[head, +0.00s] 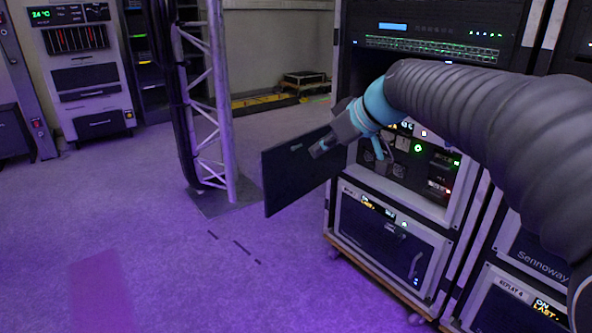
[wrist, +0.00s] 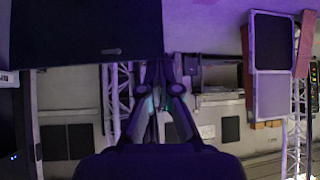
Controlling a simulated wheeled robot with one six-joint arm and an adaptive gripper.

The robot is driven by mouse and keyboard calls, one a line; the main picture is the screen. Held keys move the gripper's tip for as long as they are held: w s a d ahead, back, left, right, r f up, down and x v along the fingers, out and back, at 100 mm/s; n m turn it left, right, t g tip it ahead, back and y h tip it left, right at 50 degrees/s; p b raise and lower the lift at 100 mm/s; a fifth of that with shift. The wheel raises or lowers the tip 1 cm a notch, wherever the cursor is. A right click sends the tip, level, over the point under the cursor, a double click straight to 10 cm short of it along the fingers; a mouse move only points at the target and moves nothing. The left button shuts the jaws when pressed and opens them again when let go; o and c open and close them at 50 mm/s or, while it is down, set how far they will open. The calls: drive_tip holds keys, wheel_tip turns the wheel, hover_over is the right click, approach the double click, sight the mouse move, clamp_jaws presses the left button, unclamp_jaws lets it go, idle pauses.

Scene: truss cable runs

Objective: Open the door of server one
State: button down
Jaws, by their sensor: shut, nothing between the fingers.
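A dark flat door (head: 285,182) stands swung out from the left side of a server rack (head: 333,208), its free edge toward the left. A small handle (head: 296,147) shows on its face. In the wrist view the dark door (wrist: 80,25) fills the upper left, with the handle (wrist: 111,50) near its lower edge. My gripper (head: 318,151) is shut and empty, close to the door's face at its upper right. In the wrist view the fingers (wrist: 162,72) point up near the door's lower right corner. I cannot tell whether they touch the door.
The opened bay (head: 408,160) shows lit equipment, partly behind my arm. A closed lower unit (head: 385,245) sits below it. A truss column with cables (head: 205,100) stands left of the door. Purple-lit floor (head: 150,240) is clear at the front left.

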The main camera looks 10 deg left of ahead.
drive_tip(key=w+a, duration=0.1)
approach(267, 167)
drive_tip(key=x, duration=0.4)
drive_tip(key=shift+w+a+f+n+b, duration=0.1)
drive_tip(key=shift+f+n+b, duration=0.1)
drive_tip(key=shift+n+b, duration=0.1)
